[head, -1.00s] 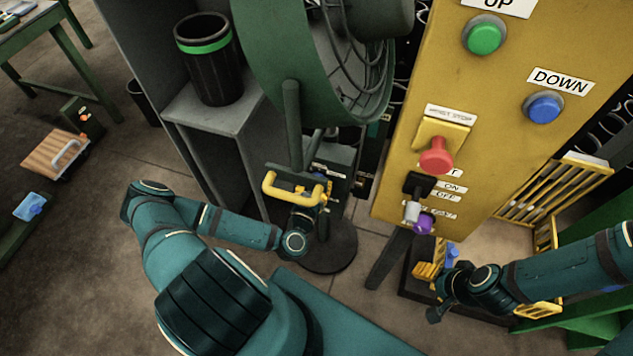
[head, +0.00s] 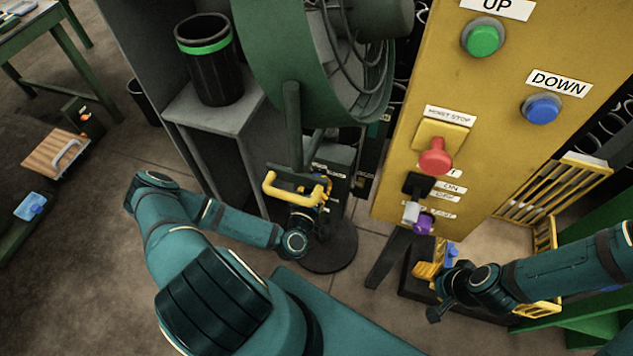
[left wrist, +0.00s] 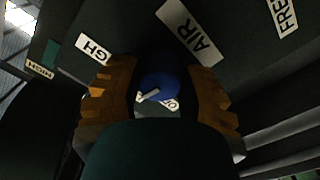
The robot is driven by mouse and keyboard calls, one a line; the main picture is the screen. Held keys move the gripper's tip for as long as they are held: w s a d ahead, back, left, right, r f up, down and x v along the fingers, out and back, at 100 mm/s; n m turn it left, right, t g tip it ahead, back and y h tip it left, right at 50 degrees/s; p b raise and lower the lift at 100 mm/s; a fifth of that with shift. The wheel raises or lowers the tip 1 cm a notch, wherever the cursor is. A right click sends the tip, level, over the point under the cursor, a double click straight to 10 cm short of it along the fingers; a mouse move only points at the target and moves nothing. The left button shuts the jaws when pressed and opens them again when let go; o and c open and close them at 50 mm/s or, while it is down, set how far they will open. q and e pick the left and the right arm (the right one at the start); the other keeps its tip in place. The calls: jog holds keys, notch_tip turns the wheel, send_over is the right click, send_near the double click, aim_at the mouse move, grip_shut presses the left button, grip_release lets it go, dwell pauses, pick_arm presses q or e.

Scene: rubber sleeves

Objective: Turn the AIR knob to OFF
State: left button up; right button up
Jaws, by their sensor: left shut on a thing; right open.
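The AIR knob (left wrist: 160,85) is a round blue knob with a white pointer mark on a dark panel (left wrist: 150,30), in the left wrist view. The AIR label (left wrist: 189,31) stands just above it. My left gripper (left wrist: 163,95) has its orange fingers on both sides of the knob and is shut on it. A white label (left wrist: 170,103) under the knob is mostly covered. In the head view the left gripper (head: 322,192) is small at the dark control box (head: 340,160), and the knob is hidden. My right gripper (head: 430,270) is open at the lower right.
A yellow handle (head: 290,192) sticks out in front of the box, below a green fan (head: 275,60). A yellow panel (head: 410,120) with buttons and a red hoist stop (head: 436,157) stands right. A grey shelf (head: 215,108) holds a black bin (head: 207,60).

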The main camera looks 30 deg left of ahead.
pick_arm(q)
jog(key=n+b, duration=0.1)
jog(key=n, duration=0.4)
jog(key=shift+n, duration=0.3)
jog(key=n+b, duration=0.1)
jog(key=n, duration=0.4)
dwell(0.4)
jog(key=o, duration=1.2)
jog(key=shift+o, duration=0.2)
jog(key=v, duration=0.7)
jog(key=shift+s, duration=0.25)
